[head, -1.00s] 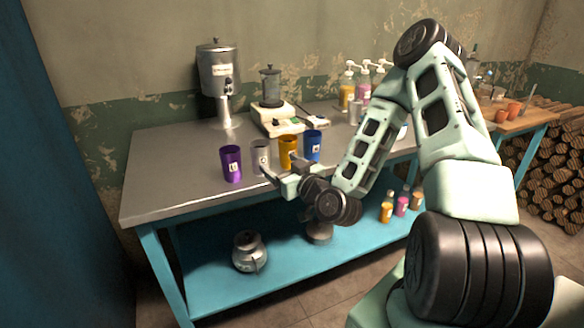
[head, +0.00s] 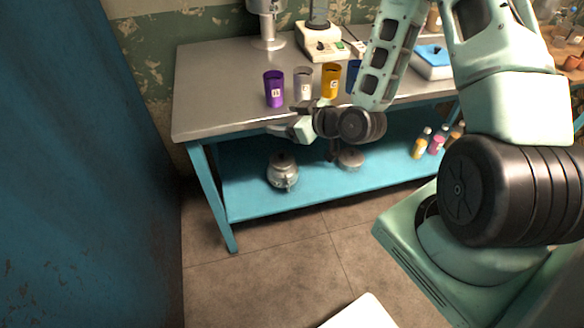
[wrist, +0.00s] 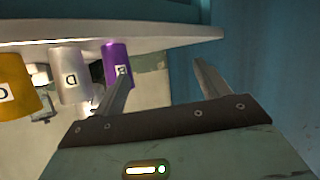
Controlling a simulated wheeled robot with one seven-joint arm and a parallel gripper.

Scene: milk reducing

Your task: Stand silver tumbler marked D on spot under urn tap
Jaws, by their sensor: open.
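The silver tumbler (head: 303,83) stands upright on the grey table between a purple tumbler (head: 274,92) and a gold one (head: 330,80). In the wrist view, which appears upside down, the silver tumbler (wrist: 72,76) shows the letter D, left of the purple one. My gripper (head: 277,128) is at the table's front edge, in front of and apart from the tumblers. In the wrist view my gripper (wrist: 163,82) is open, with nothing between its fingers. The urn's stand (head: 267,32) shows at the top of the head view; its tap is out of frame.
A blue tumbler (head: 353,76) is partly hidden behind my arm. A blender base (head: 322,42) stands behind the tumblers. The table's left part (head: 215,95) is clear. A kettle-like pot (head: 283,172) and small bottles (head: 421,145) are on the lower blue shelf.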

